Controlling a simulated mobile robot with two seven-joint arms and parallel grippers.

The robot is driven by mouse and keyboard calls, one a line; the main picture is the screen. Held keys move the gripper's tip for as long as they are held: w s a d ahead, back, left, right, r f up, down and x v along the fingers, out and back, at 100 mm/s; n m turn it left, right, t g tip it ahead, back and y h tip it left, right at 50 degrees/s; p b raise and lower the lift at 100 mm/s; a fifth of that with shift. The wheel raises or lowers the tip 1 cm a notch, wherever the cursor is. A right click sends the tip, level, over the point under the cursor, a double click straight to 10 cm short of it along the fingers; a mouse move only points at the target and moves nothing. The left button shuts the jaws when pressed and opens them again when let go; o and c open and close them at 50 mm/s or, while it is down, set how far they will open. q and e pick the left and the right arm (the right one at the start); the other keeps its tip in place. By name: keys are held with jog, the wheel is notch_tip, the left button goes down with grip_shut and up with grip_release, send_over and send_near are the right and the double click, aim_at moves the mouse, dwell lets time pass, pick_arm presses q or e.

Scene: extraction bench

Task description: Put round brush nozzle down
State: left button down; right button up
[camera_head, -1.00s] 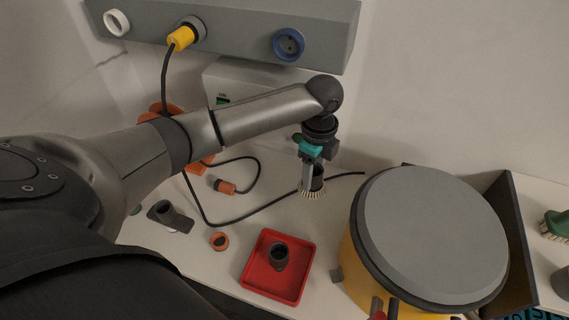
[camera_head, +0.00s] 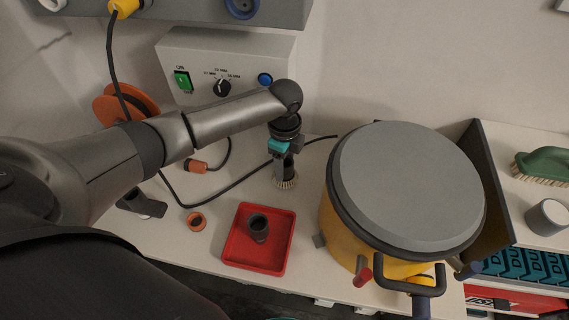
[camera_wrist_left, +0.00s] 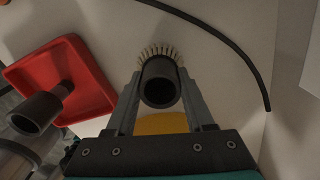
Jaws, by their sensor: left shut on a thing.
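The round brush nozzle (camera_head: 287,180) is a dark tube with a ring of pale bristles at its lower end. My left gripper (camera_head: 284,160) is shut on it and holds it upright, bristles down, over the bench behind the red tray. I cannot tell whether the bristles touch the bench. In the left wrist view, the nozzle's open dark end (camera_wrist_left: 160,84) sits between the two fingers of my left gripper (camera_wrist_left: 160,98). My right gripper is not in view.
A red tray (camera_head: 232,250) holds a dark tubular piece (camera_head: 259,228). A yellow drum with a grey lid (camera_head: 405,185) stands to the right. A black cable (camera_head: 232,184) crosses the bench behind the nozzle. An orange ring (camera_head: 196,221) lies left of the tray.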

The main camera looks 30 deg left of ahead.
pick_arm(q)
jog(key=shift+c, duration=1.4)
grip_release()
jog(key=shift+f, duration=0.15)
notch_tip(320, 180, up, 12)
jog(key=p, duration=0.3)
jog(key=shift+r, duration=0.25)
